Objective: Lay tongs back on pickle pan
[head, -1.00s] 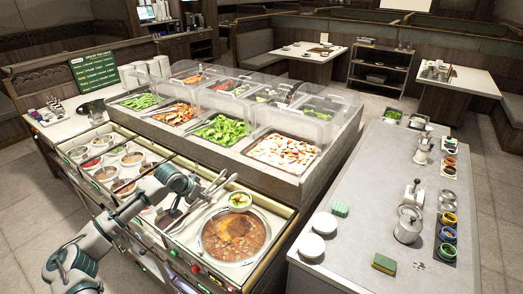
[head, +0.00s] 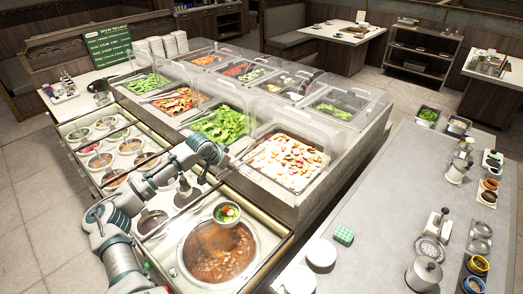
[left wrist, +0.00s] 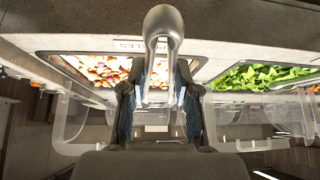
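My right gripper is not in view.
A pan of green leaves (head: 224,124) lies beside the chopped pieces. Clear guards (head: 282,117) stand over the pans. A grey side counter (head: 385,215) is at right.

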